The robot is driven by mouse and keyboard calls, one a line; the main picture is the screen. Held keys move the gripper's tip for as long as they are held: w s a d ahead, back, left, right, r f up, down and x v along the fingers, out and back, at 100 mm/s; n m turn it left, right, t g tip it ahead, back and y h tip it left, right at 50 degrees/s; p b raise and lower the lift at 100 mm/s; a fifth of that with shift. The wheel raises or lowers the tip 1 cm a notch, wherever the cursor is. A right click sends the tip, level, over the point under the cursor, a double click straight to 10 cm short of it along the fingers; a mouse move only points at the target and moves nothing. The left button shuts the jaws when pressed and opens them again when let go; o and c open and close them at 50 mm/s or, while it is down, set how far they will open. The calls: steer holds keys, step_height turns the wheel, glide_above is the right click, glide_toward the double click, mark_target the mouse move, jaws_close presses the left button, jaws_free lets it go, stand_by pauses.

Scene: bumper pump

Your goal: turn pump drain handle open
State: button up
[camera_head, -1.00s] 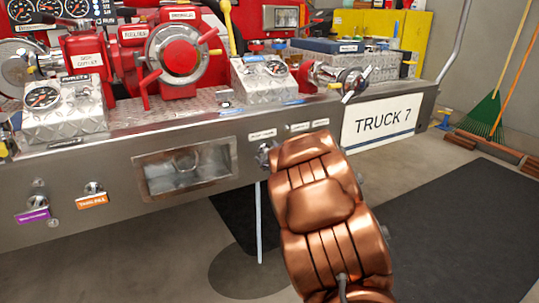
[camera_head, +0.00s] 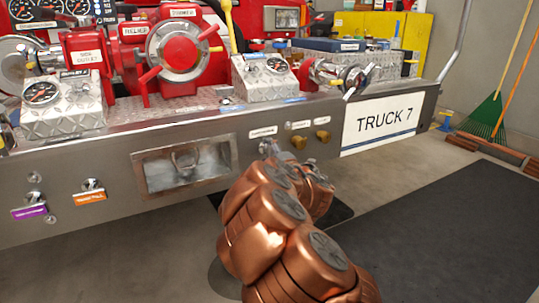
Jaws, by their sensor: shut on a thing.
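The bumper panel (camera_head: 110,225) carries a small white label (camera_head: 263,131), its text too small to read for certain. My gripper (camera_head: 268,148) is at the panel just below that label, shut on the pump drain handle there. The handle itself is mostly hidden by the gripper and my copper-coloured arm, so its angle cannot be told.
Two brass knobs (camera_head: 299,142) (camera_head: 323,136) sit right of my gripper under their own labels. A recessed window (camera_head: 186,168) is to the left. Tank fill (camera_head: 91,192) and purple-tagged (camera_head: 33,202) handles are further left. Open floor and a dark mat (camera_head: 455,220) lie right.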

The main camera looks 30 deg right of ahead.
steer(key=shift+n, duration=0.5)
steer(key=o, duration=1.2)
steer(key=shift+c, duration=0.2)
steer(key=shift+s, duration=0.1)
steer(key=s, duration=0.7)
steer(key=shift+s+a, duration=0.15)
steer(key=shift+a, duration=0.2)
steer(key=shift+r, duration=0.1)
